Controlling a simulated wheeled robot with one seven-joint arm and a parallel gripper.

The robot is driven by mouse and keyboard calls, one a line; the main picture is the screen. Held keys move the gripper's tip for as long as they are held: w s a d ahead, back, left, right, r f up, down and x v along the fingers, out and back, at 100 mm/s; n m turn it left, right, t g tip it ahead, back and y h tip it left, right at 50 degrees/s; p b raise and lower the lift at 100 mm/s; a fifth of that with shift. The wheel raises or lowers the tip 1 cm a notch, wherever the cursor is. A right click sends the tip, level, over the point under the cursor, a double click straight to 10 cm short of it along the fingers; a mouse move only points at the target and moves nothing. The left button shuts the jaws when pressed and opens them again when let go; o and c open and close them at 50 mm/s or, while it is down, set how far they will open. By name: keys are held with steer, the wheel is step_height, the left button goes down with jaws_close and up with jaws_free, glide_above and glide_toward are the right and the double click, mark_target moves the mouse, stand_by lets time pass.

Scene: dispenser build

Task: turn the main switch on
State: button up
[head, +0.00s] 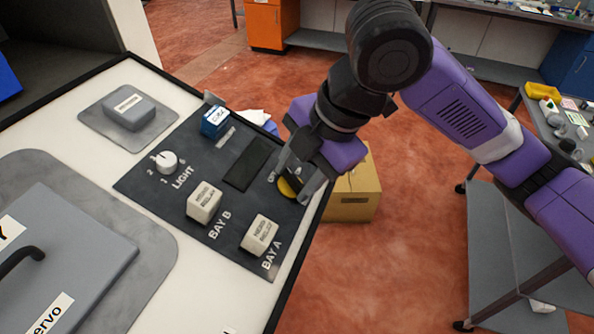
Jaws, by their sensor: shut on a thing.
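The main switch (287,188) is a small yellow part at the right side of the dark panel (160,185), with a partly hidden white label beside it. My gripper (297,180) reaches down to it from the upper right and is shut on it. The fingers cover much of the switch, so which way it is set cannot be told.
The panel also bears a white light knob (165,161), a blue block (215,122) and two pale relay blocks, at bay B (204,202) and bay A (260,235). A grey lidded box (75,250) is at left. A cardboard box (355,195) stands on the floor beyond.

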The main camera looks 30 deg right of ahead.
steer(key=m+p, duration=0.1)
steer(key=m, duration=0.2)
steer(key=shift+r+m, duration=0.1)
steer(key=shift+m, duration=0.3)
steer(key=m+p, duration=0.2)
steer(key=m, duration=0.1)
steer(key=shift+m, duration=0.3)
steer(key=shift+m+p, duration=1.45)
steer(key=shift+m, duration=1.15)
steer(key=o, duration=1.4)
steer(key=shift+v, duration=3.85)
